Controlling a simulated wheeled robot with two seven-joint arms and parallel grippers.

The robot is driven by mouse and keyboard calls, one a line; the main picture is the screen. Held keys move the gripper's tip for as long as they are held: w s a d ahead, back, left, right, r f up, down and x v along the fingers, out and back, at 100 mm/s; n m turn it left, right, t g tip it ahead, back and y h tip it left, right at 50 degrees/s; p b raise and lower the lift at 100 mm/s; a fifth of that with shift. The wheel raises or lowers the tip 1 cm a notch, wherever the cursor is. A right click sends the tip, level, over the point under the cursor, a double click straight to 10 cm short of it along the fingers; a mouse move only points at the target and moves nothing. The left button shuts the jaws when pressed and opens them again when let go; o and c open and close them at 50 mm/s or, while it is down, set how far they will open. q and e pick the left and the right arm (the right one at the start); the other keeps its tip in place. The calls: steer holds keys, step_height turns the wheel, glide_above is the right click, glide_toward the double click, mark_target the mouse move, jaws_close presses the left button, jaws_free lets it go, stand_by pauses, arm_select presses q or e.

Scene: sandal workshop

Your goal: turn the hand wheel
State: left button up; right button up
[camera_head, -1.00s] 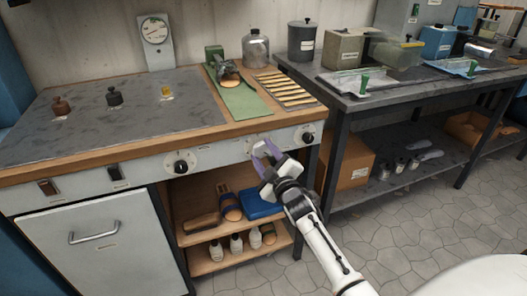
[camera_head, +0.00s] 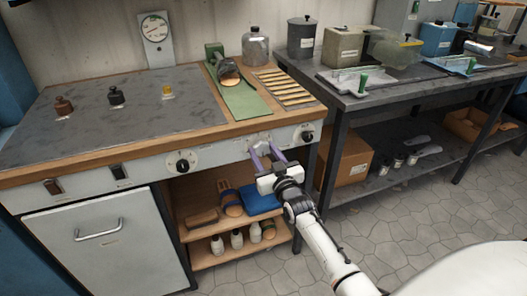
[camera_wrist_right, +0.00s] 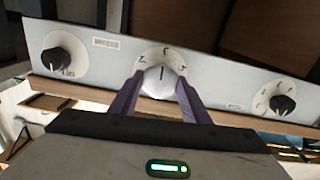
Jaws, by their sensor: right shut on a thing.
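A pale round knob (camera_wrist_right: 159,82) with a dark pointer line sits on a marked dial in the cabinet's front panel. My right gripper (camera_head: 266,152) has its two purple fingers on either side of this knob and is shut on it. In the right wrist view the fingers (camera_wrist_right: 159,90) close around the knob's sides, and the pointer line stands about upright. No spoked hand wheel shows in these views. In the head view the fingers mostly hide the knob. My left gripper is not in view.
Black knobs (camera_head: 182,165) and (camera_head: 306,136) flank the pale one on the front panel (camera_head: 215,154). Below is an open shelf (camera_head: 215,258) with bottles and a blue item (camera_head: 260,200). A dark workbench (camera_head: 400,88) stands to the right.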

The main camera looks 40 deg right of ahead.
steer(key=shift+f+m, duration=0.1)
steer(key=shift+m, duration=0.3)
steer(key=o, duration=1)
steer(key=p+v, duration=0.1)
steer(key=v, duration=0.9)
steer(key=shift+s+d, duration=0.1)
steer(key=shift+s, duration=0.1)
steer(key=s+a+f+n+g+y, duration=0.1)
steer(key=s+a+f+g+y, duration=0.1)
steer(key=s+a+f, duration=0.4)
steer(key=s+a+f+n+g+y, duration=0.2)
steer(key=s+a+f+g, duration=0.2)
steer(key=s, duration=0.7)
steer(key=s+a+f+n+g+y, duration=0.1)
steer(key=s+a+f+g+y, duration=0.1)
steer(key=s+a+f, duration=0.6)
steer(key=shift+s+a+f+n+g+y, duration=0.1)
steer(key=shift+a+f+n+g+y, duration=0.1)
steer(key=shift+a, duration=0.6)
steer(key=shift+s+a+f+n+g+y, duration=0.1)
steer(key=shift+a+f+n+g+y, duration=0.1)
steer(key=shift+a, duration=0.55)
